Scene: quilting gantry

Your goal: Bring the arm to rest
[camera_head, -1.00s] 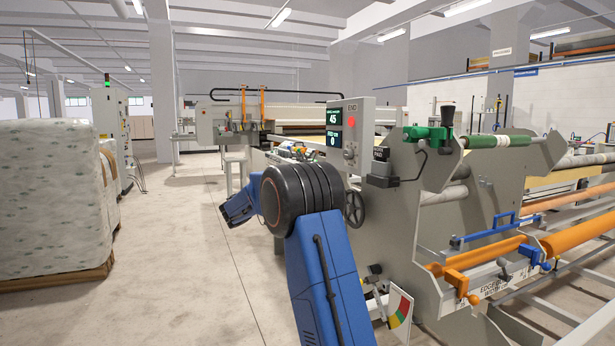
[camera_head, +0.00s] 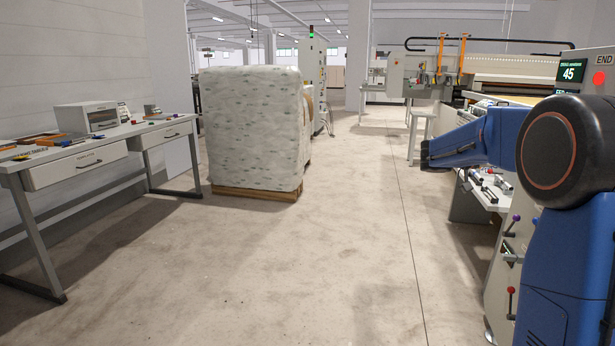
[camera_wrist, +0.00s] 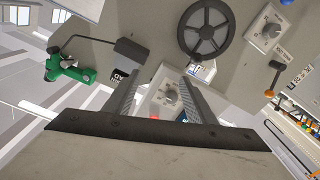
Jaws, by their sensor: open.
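My blue arm (camera_head: 480,140) stands at the right of the head view, bent at a black round joint (camera_head: 565,152). Its forearm reaches left, in front of the machine's side. The jaws cannot be made out in the head view. In the wrist view my gripper (camera_wrist: 162,78) is open, with its two grey fingers apart and nothing held between them. A grey machine panel lies beyond the fingers. A pale plate with a round knob (camera_wrist: 172,97) shows between them, apparently beyond the tips.
In the head view, a wrapped pallet load (camera_head: 252,128) stands mid-left, and a workbench (camera_head: 75,152) is along the left wall. The floor (camera_head: 330,260) between is clear.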

